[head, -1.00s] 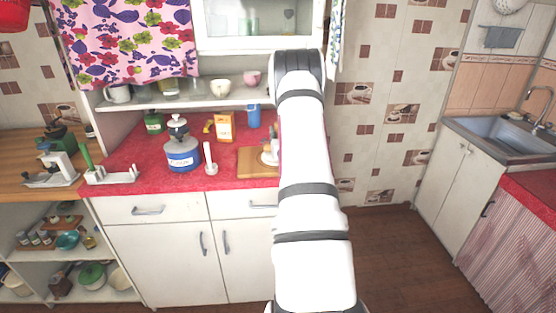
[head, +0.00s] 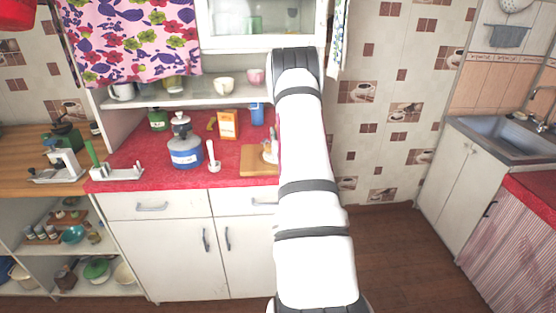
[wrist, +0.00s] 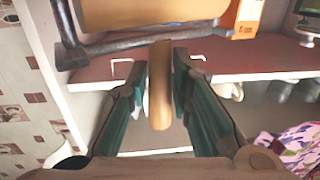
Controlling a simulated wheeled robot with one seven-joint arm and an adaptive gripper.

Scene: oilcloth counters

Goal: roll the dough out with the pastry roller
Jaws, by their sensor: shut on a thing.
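In the wrist view, the teal fingers of my gripper (wrist: 160,85) are shut on the wooden handle of the pastry roller (wrist: 160,95). A grey metal bracket (wrist: 110,44) crosses beyond the handle. My arm hides the gripper and the board's right part there.
A shelf (head: 180,100) with cups runs above. The counter's front edge is clear.

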